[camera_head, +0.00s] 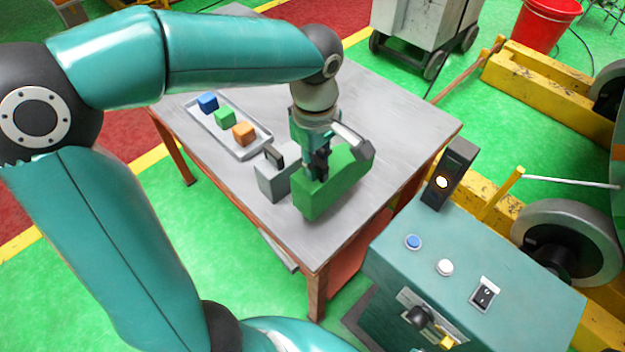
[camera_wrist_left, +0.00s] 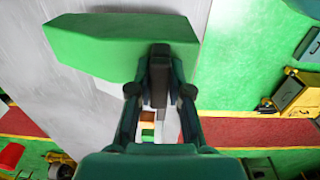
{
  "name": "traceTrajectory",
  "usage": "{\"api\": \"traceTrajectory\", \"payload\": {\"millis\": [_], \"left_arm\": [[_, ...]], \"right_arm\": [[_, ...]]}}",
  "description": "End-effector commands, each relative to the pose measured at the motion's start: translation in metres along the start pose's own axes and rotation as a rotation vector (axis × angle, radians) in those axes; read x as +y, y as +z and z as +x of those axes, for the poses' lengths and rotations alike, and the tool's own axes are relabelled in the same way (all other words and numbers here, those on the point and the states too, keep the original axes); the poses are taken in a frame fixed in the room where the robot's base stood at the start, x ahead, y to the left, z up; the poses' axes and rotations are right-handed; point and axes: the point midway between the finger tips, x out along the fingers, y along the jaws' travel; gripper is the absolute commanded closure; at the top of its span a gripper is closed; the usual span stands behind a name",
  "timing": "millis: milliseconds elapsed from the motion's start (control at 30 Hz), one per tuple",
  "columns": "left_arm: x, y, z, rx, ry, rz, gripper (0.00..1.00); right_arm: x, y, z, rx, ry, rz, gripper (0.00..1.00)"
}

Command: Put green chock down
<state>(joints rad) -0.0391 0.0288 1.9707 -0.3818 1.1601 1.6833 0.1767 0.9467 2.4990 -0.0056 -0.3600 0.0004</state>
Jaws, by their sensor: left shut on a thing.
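The green chock (camera_head: 322,194) is a large wedge-like block with a sloped face, at the right front part of the grey table. My left gripper (camera_head: 318,168) comes down on it from above and is shut on it. In the left wrist view the chock (camera_wrist_left: 105,42) spans the upper left, with the left gripper's fingers (camera_wrist_left: 160,85) at its near edge. The chock is at or just above the tabletop; I cannot tell whether it touches. My right gripper is out of view.
A grey block (camera_head: 272,184) with a dark piece on top stands close left of the chock. A tray (camera_head: 222,139) holds blue, green and orange cubes farther left. A teal control console (camera_head: 395,262) with a dark upright lamp box stands right of the table (camera_head: 405,120).

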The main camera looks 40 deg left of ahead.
Motion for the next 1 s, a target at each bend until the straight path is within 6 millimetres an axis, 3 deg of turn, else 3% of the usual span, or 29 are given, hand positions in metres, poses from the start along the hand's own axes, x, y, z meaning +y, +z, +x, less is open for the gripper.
{"api": "traceTrajectory", "payload": {"millis": [600,967,1000], "left_arm": [[-0.001,0.000,0.064,0.000,0.002,0.001,1.00],[-0.001,0.000,0.068,0.000,0.004,0.000,1.00],[-0.001,0.000,0.069,0.000,0.001,0.001,0.80]], "right_arm": [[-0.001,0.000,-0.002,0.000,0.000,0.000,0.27],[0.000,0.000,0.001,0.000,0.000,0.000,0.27],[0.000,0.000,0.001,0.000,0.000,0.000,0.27]]}}
